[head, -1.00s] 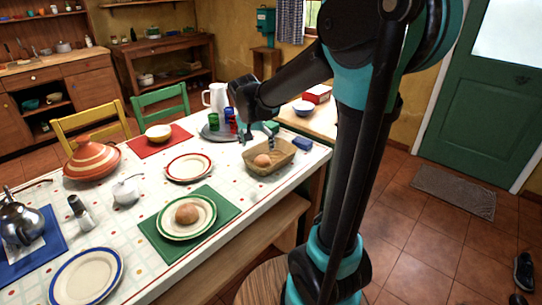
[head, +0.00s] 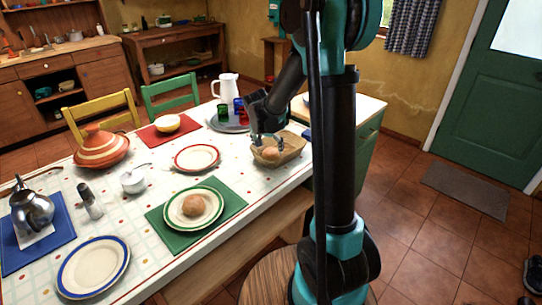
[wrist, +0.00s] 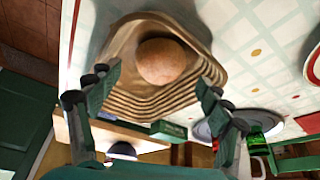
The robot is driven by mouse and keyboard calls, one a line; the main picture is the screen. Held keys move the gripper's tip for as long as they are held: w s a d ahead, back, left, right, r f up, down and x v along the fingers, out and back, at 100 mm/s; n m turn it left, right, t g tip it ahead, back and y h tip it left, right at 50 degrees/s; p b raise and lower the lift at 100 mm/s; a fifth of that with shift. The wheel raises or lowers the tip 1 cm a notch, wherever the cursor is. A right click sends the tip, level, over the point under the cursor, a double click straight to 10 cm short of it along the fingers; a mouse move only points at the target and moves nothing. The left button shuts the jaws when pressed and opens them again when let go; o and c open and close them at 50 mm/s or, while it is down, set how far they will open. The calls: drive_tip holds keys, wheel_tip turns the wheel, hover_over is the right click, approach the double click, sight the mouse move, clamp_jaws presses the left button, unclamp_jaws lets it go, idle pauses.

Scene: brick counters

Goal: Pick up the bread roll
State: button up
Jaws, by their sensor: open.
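A round brown bread roll (head: 270,153) lies in a tan rectangular basket (head: 294,152) near the table's right end. The wrist view shows this roll (wrist: 162,60) inside the ribbed basket (wrist: 122,40). My gripper (head: 268,140) is at the basket, just above the roll. In the wrist view my gripper (wrist: 158,84) is open, with one finger on each side below the roll and nothing between them. I cannot tell whether a finger touches the basket. A second bread roll (head: 193,205) sits on a green-rimmed plate (head: 174,212) on a green mat.
A tray (head: 214,122) with cups and a white pitcher (head: 228,87) stands behind the basket. A red-rimmed plate (head: 197,159) is to its left. A striped tagine (head: 101,148), a kettle (head: 33,208) and a blue-rimmed plate (head: 90,268) stand further left.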

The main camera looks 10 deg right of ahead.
sight(270, 152)
drive_tip(key=shift+x, duration=2.7)
drive_tip(key=shift+a, duration=0.1)
drive_tip(key=c, duration=0.8)
drive_tip(key=shift+r, duration=0.1)
